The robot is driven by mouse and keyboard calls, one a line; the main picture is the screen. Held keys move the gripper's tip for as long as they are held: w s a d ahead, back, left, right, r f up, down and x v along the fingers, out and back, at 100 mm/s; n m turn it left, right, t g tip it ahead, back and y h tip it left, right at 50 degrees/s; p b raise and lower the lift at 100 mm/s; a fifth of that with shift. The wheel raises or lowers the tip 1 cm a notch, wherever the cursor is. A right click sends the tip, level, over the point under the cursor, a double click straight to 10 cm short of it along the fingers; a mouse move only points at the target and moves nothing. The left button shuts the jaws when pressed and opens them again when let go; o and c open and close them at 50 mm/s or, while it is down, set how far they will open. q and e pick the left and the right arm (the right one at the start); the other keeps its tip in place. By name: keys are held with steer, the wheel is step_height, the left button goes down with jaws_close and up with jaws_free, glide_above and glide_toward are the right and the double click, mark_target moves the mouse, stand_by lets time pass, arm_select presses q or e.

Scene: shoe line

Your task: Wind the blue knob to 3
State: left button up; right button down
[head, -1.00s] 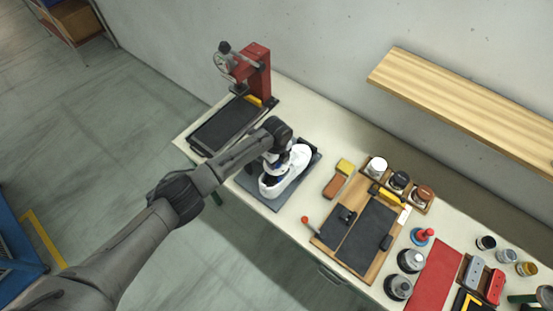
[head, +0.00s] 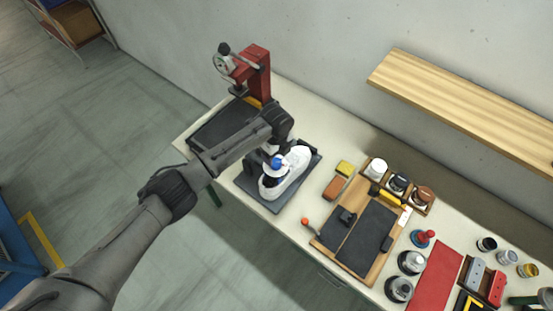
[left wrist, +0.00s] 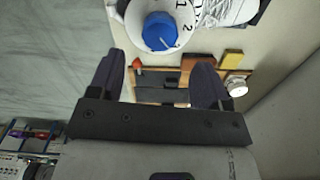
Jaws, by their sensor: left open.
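The blue knob (left wrist: 160,32) sits in the middle of a white dial (left wrist: 136,20) at the top of the left wrist view. Its pale pointer line runs to the lower right, near the digit 2; a 1 shows above that. In the head view the blue knob (head: 276,162) shows at the white shoe (head: 296,168), beside my left gripper. My left gripper (left wrist: 158,74) is open, its two fingers apart with nothing between them, and it is clear of the knob. In the head view its fingers are mostly hidden by the wrist. My right gripper is not in view.
The shoe stands on a dark mat (head: 252,190). A red press (head: 256,72) stands behind to the left. To the right are an orange-brown block (head: 334,187), a wooden board (head: 327,229) and several jars. A wooden shelf (head: 465,105) juts from the wall.

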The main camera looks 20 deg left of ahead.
arm_select(q)
step_height(320, 180, up, 8)
steer(key=shift+b, duration=0.45)
stand_by(0.4)
step_height(320, 180, up, 9)
steer(key=n+t, duration=0.5)
steer(key=n, duration=0.6)
glide_above(277, 162)
steer(key=w+d, duration=0.2)
steer(key=w, duration=0.1)
step_height(277, 162, up, 8)
steer(key=d+n+t, duration=0.2)
steer(key=t, duration=0.2)
steer(key=s+a+r+n+t+h+p, duration=0.1)
steer(key=s+r+n+t+p, duration=0.2)
steer(key=s, duration=0.4)
steer(key=s+a+f+n+g+p, duration=0.1)
steer(key=s+a+f+g, duration=0.1)
steer(key=s+f, duration=0.5)
steer(key=s+a+f+n+g+p, duration=0.2)
steer(key=s+f, duration=0.6)
steer(key=s, duration=0.8)
steer(key=s+a+f+n+g+p, duration=0.2)
steer(key=s+f, duration=0.5)
steer(key=s, duration=0.5)
steer(key=shift+a+f+g+y, duration=0.15)
steer(key=shift+a+g+y, duration=0.25)
steer(key=shift+a+g, duration=0.55)
